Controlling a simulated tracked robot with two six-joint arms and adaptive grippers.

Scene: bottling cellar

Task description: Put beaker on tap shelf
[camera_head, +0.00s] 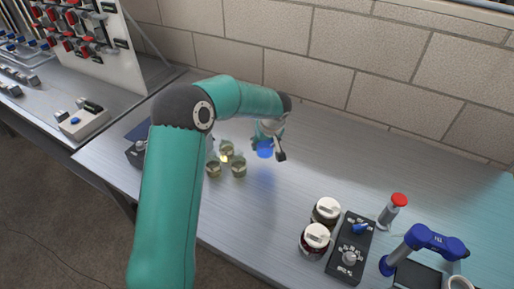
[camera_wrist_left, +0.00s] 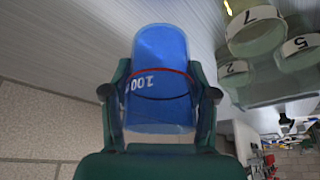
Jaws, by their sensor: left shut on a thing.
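The blue beaker (camera_head: 264,152) is at the middle of the metal bench, and I cannot tell whether it touches the bench top. My left gripper (camera_head: 268,143) is shut on it. In the left wrist view the beaker (camera_wrist_left: 162,75) is translucent blue, with a red line and a white "100", between the two fingers of my left gripper (camera_wrist_left: 160,92). I cannot make out the tap shelf for certain. My right gripper is not in view.
Three small glasses (camera_head: 238,168) stand just left of the beaker; they bear numbers in the wrist view (camera_wrist_left: 255,28). White-lidded jars (camera_head: 315,238), a black control box (camera_head: 351,246), a red-topped bottle (camera_head: 393,210) and a blue fixture (camera_head: 432,241) stand at right.

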